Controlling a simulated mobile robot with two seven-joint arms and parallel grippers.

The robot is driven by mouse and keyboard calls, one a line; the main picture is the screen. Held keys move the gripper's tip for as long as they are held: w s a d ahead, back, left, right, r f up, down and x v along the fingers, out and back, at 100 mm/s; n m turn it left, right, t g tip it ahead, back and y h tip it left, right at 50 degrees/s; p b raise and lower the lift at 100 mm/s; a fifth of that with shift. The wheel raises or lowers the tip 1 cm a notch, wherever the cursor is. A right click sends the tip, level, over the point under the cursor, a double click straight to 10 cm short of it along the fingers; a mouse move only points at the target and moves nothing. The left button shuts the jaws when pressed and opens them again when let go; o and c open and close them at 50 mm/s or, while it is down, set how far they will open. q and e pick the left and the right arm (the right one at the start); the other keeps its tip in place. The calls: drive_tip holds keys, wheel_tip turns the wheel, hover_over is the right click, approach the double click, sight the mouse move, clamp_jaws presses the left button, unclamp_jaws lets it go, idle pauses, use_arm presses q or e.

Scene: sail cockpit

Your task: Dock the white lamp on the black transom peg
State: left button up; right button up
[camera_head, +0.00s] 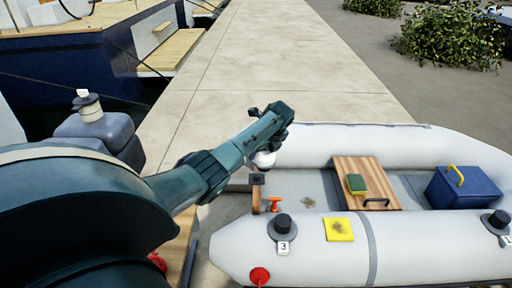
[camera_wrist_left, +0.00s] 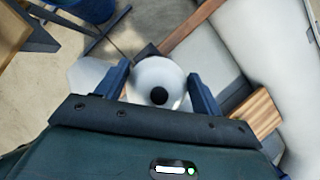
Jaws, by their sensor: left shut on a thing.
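The white lamp (camera_head: 264,160) is a small round white body below the end of my left arm, over the stern end of the grey inflatable boat. In the left wrist view the white lamp (camera_wrist_left: 160,76) sits between the two fingers of my left gripper (camera_wrist_left: 159,88), with a round black spot facing the camera. My left gripper (camera_head: 267,148) is shut on it. A small black block, seemingly the transom peg (camera_head: 257,179), stands just below the lamp in the head view; it partly shows beyond the lamp in the left wrist view (camera_wrist_left: 147,51). I cannot tell whether they touch. My right gripper is not in view.
The boat (camera_head: 330,252) holds a wooden board (camera_head: 349,171) with a green and yellow sponge (camera_head: 356,184), and a blue box (camera_head: 463,188). A yellow cloth (camera_head: 339,229) lies on the near tube. The concrete dock (camera_head: 265,60) is clear.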

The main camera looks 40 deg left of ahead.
sight(256, 161)
use_arm(q)
drive_tip(key=a+m, duration=0.1)
drive_tip(key=a+m+t, duration=0.1)
drive_tip(key=shift+s+a+f+m, duration=0.1)
drive_tip(key=shift+a+f+m, duration=0.1)
drive_tip(key=shift+a+m, duration=0.15)
drive_tip(key=shift+f, duration=0.2)
drive_tip(key=shift+f+b, duration=0.3)
drive_tip(key=shift+b, duration=0.15)
wheel_tip(256, 161, down, 4)
drive_tip(key=b, duration=0.4)
drive_tip(key=shift+r, duration=0.15)
drive_tip(key=shift+f+b, duration=0.6)
drive_tip(key=shift+b, duration=0.1)
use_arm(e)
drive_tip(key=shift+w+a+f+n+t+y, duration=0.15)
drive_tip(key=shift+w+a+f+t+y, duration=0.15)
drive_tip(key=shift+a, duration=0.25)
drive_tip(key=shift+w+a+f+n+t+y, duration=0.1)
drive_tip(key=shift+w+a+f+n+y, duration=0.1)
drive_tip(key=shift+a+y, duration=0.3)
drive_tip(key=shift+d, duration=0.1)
use_arm(q)
drive_tip(key=shift+a, duration=0.15)
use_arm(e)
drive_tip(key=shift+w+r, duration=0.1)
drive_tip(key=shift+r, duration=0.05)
